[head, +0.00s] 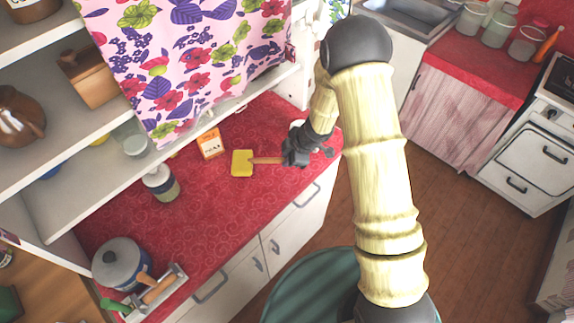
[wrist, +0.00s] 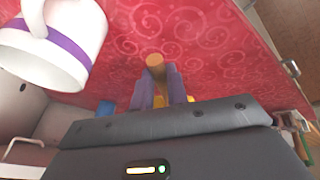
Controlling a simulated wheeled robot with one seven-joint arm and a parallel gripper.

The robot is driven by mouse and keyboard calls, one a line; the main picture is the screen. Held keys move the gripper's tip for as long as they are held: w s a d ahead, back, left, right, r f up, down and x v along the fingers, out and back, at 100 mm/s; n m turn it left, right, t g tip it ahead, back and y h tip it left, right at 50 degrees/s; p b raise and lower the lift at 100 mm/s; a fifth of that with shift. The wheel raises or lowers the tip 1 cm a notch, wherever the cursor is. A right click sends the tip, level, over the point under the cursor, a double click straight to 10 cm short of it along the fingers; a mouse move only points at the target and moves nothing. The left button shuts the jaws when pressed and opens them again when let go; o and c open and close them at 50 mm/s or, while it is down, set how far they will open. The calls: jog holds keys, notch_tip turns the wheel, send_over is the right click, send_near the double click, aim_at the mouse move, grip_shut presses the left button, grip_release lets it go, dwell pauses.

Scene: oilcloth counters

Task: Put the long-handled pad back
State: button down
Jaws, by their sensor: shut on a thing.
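The long-handled pad has a yellow head (head: 242,163) and a wooden handle (head: 267,160). It is over the red counter in the head view, with its head pointing left. My gripper (head: 290,158) is shut on the handle, near the end away from the head. In the wrist view the round handle end (wrist: 155,62) sticks out beyond my fingers (wrist: 160,88). A little yellow shows behind them, and most of the pad is hidden. I cannot tell whether the pad touches the counter.
A grey caddy (head: 176,272) with handled tools stands at the counter's front left, beside a lidded pot (head: 122,262). A jar (head: 161,183) and an orange box (head: 210,143) stand near the shelf. A white mug with a purple band (wrist: 45,50) is close to my gripper.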

notch_tip(320, 180, down, 4)
jog(key=shift+r+b, duration=0.1)
jog(key=shift+b, duration=0.3)
jog(key=c, duration=1.4)
grip_release()
jog(key=shift+w, duration=0.1)
jog(key=shift+d, duration=0.15)
jog(key=shift+d+r, duration=0.1)
jog(key=shift+r, duration=0.65)
jog(key=p+v, duration=0.2)
jog(key=v, duration=0.8)
jog(key=shift+s+d+r, duration=0.2)
jog(key=shift+s+r, duration=0.05)
